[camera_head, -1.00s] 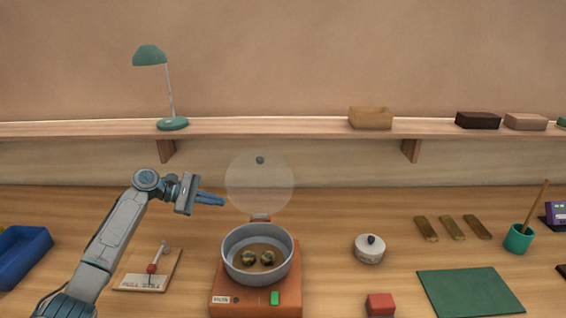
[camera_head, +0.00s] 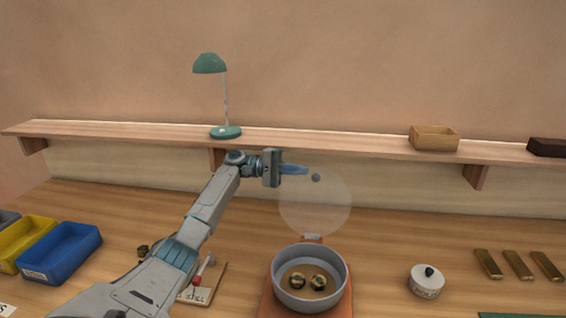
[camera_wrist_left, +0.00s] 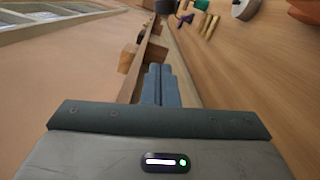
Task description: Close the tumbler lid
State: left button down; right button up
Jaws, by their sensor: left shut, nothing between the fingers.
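The tumbler is a round grey metal pan (camera_head: 280,296) on an orange base (camera_head: 346,304), with two dark brassy lumps (camera_head: 308,281) inside. Its clear round lid (camera_head: 315,212) stands up open at the back, above the hinge, with a dark knob (camera_head: 316,178) near its top. My left gripper (camera_head: 305,169) is shut and empty. In the head view its fingertips lie just left of the knob, near the lid's upper edge; whether they touch it I cannot tell. In the left wrist view the closed fingers (camera_wrist_left: 160,85) show nothing between them. My right gripper is out of view.
A shelf (camera_head: 340,149) runs behind, holding a green lamp (camera_head: 225,131) and a wooden box (camera_head: 434,138). Blue (camera_head: 62,252) and yellow (camera_head: 24,243) bins stand at left.

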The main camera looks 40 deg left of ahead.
aim_at(305, 174)
pick_arm(q)
jog(key=d+p, duration=0.1)
jog(key=s+d+p, duration=0.1)
jog(key=s+d+r+p, duration=0.1)
jog(key=d, duration=0.1)
jog(key=shift+s, duration=0.15)
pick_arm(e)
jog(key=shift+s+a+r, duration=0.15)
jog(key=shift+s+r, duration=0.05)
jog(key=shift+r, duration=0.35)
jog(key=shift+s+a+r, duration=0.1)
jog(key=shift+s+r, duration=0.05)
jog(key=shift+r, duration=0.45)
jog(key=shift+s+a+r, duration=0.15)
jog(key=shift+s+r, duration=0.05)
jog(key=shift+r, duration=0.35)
